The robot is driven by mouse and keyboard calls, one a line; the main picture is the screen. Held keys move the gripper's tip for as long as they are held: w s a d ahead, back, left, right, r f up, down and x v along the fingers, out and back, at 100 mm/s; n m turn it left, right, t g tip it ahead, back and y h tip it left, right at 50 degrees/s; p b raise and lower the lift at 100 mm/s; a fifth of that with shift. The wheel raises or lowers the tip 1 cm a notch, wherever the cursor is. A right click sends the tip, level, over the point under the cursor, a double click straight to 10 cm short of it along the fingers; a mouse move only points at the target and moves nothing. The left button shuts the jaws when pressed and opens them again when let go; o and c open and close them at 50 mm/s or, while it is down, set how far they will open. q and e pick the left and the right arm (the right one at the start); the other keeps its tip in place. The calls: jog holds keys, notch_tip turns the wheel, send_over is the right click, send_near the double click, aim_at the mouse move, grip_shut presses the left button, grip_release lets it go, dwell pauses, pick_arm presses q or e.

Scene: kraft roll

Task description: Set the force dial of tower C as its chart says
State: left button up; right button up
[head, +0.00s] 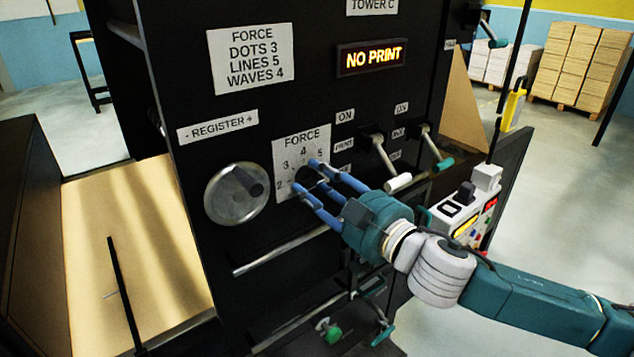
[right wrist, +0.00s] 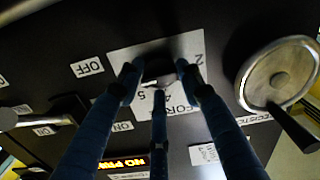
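The force dial (head: 306,177) is a dark knob on a white FORCE plate (head: 290,150) with numbers around it, on tower C's black front. The right wrist view shows the knob (right wrist: 158,68) between my blue fingertips. My right gripper (head: 309,176) has its fingers around the knob, their tips appearing against its sides. They hide part of the scale, and I cannot tell which number the dial points to. The chart (head: 252,58) above reads FORCE, DOTS 3, LINES 5, WAVES 4. The lit display (head: 370,57) reads NO PRINT. My left gripper is not in view.
A round register handwheel (head: 236,193) with a crank knob sits left of the dial. Two levers, one white-tipped (head: 398,182) and one teal-tipped (head: 443,164), stick out to the right. A metal bar (head: 285,244) runs below. Brown kraft paper (head: 140,250) lies at left.

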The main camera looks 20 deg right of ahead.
jog(key=shift+r+n, duration=0.1)
jog(key=shift+n, duration=0.2)
jog(key=n+p, duration=0.1)
jog(key=n, duration=0.3)
jog(key=shift+a+r, duration=0.1)
jog(key=shift+n+p, duration=0.35)
jog(key=shift+n, duration=1.65)
jog(key=shift+s, duration=0.1)
jog(key=o, duration=1.1)
jog(key=shift+a, duration=0.2)
notch_tip(320, 180, up, 10)
jog(key=shift+f, duration=0.15)
